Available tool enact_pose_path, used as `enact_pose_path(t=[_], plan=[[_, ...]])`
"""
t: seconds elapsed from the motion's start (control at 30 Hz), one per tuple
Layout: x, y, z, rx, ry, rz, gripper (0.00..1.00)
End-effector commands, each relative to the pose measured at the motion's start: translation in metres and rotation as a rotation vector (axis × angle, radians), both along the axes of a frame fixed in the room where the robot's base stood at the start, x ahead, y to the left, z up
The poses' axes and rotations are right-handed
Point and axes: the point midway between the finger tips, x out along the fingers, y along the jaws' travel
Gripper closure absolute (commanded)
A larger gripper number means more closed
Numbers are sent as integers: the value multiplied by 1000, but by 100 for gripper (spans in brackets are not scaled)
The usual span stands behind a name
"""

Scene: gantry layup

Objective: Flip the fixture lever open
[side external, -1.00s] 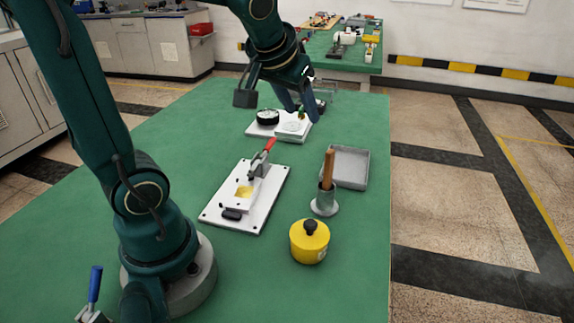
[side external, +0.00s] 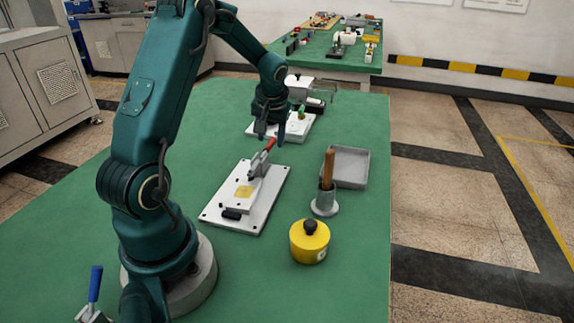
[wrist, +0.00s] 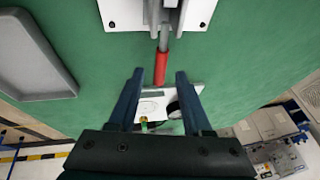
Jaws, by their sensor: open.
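The fixture is a white plate (side external: 228,217) with a clamp (side external: 259,164) at its far end. The clamp's lever has a red handle (side external: 270,144) that slants up toward the far side. In the wrist view the red handle (wrist: 161,69) points down the picture toward the space between my fingers. My gripper (side external: 280,138) is open and points down just beyond the handle's end. In the wrist view my gripper (wrist: 158,82) has its two fingers on either side of the handle's end. I cannot tell whether they touch it.
A grey tray (side external: 364,168) and a metal cup with a wooden handle (side external: 325,203) stand right of the fixture. A yellow lidded pot (side external: 309,244) is nearer. A white board (side external: 296,132) lies behind my gripper.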

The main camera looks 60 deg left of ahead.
Motion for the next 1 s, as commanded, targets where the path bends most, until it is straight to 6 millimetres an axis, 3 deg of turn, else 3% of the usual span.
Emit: enact_pose_path(t=[0.37,0.4,0.5,0.53,1.0], plan=[[2,4,-8,1,-2,-2,50],[2,4,-8,1,-2,-2,54],[2,4,-8,1,-2,-2,93],[2,4,-8,1,-2,-2,100],[1,3,-8,0,-1,-1,100]])
